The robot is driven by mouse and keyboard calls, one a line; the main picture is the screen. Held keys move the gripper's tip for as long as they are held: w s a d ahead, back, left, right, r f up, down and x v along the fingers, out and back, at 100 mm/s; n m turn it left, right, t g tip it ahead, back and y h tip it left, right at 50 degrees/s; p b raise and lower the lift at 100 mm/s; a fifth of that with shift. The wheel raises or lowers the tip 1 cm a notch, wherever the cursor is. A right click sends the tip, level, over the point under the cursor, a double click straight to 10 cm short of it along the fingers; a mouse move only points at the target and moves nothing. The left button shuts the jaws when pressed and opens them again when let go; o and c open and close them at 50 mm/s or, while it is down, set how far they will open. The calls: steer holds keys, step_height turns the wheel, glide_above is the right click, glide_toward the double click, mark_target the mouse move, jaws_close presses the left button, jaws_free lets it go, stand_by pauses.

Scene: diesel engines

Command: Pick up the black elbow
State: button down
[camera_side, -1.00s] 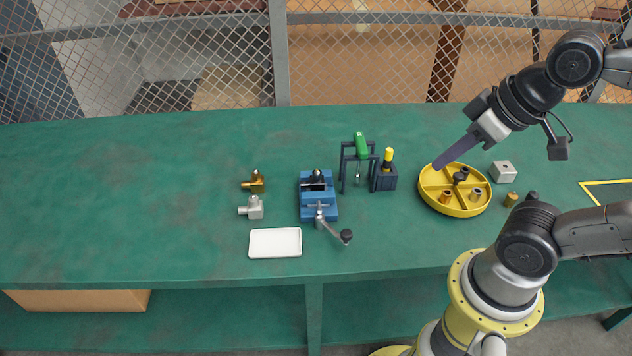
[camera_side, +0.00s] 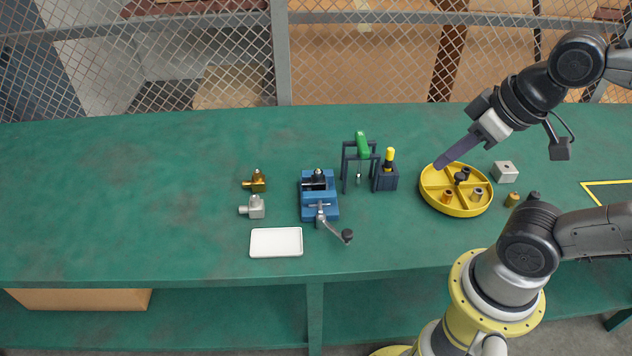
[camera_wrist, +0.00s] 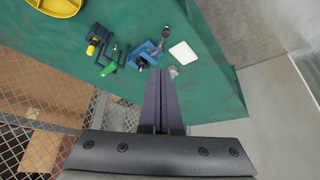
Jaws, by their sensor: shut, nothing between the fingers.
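A small black fitting with a pale top (camera_side: 318,175) sits in the jaws of the blue vise (camera_side: 320,208); it looks like the black elbow, but it is too small to be sure. A brass elbow (camera_side: 258,183) and a silver elbow (camera_side: 252,207) stand on the green bench left of the vise. My gripper (camera_side: 437,165) is shut and empty, its long dark fingers over the far left rim of the yellow round tray, well right of the vise. In the wrist view my gripper (camera_wrist: 160,84) has its fingers together, and the vise (camera_wrist: 146,52) shows beyond them.
The yellow tray (camera_side: 427,200) holds several small parts. A green-handled tool on a stand (camera_side: 362,146) and a yellow-topped holder (camera_side: 387,180) rise between vise and tray. A white tray (camera_side: 276,242) lies in front. The bench's left side is clear.

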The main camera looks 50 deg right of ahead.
steer(key=c, duration=1.5)
jaws_free()
steer(key=shift+c, duration=0.2)
steer(key=o, duration=1)
